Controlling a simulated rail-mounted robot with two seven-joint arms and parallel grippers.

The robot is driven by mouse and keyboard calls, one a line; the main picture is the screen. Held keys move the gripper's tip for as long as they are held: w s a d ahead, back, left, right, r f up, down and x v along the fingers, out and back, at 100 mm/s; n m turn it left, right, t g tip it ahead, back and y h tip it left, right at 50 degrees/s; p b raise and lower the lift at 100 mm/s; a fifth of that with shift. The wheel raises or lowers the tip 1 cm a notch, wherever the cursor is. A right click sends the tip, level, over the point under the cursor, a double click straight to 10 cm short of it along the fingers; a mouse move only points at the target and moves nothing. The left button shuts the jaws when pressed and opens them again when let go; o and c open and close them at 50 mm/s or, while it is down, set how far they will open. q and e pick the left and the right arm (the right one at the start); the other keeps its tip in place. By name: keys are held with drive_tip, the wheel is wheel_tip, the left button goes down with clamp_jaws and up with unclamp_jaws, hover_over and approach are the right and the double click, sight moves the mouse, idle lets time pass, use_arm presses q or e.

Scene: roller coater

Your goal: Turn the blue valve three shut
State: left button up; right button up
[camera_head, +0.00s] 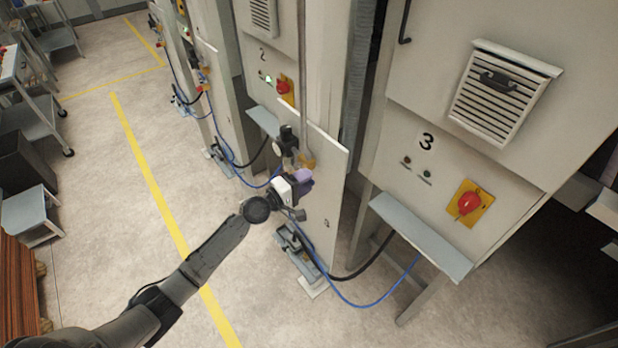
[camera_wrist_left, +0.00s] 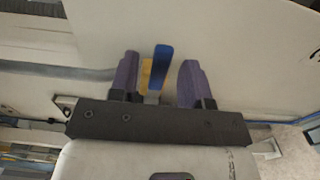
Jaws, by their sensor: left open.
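In the left wrist view a blue valve handle (camera_wrist_left: 163,62) stands upright in the picture, with a yellow part (camera_wrist_left: 145,74) just left of it. My left gripper (camera_wrist_left: 158,80) is open, with one purple finger on each side of the handle. The handle appears nearer the right finger, with a narrow gap showing. I cannot tell how deep it sits between the fingers. In the head view my left gripper (camera_head: 301,184) is at the pale panel left of machine three and hides the valve handle. My right gripper is not in view.
Machine three (camera_head: 408,143) has a red switch (camera_head: 468,203) on a yellow plate and a grey ledge (camera_head: 421,237) below. A blue hose (camera_head: 352,303) and a black hose (camera_head: 364,270) hang beside the panel (camera_head: 325,165). A dark regulator (camera_head: 287,141) is above the gripper.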

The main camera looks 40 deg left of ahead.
use_arm(q)
drive_tip(key=shift+x, duration=0.9)
clamp_jaws()
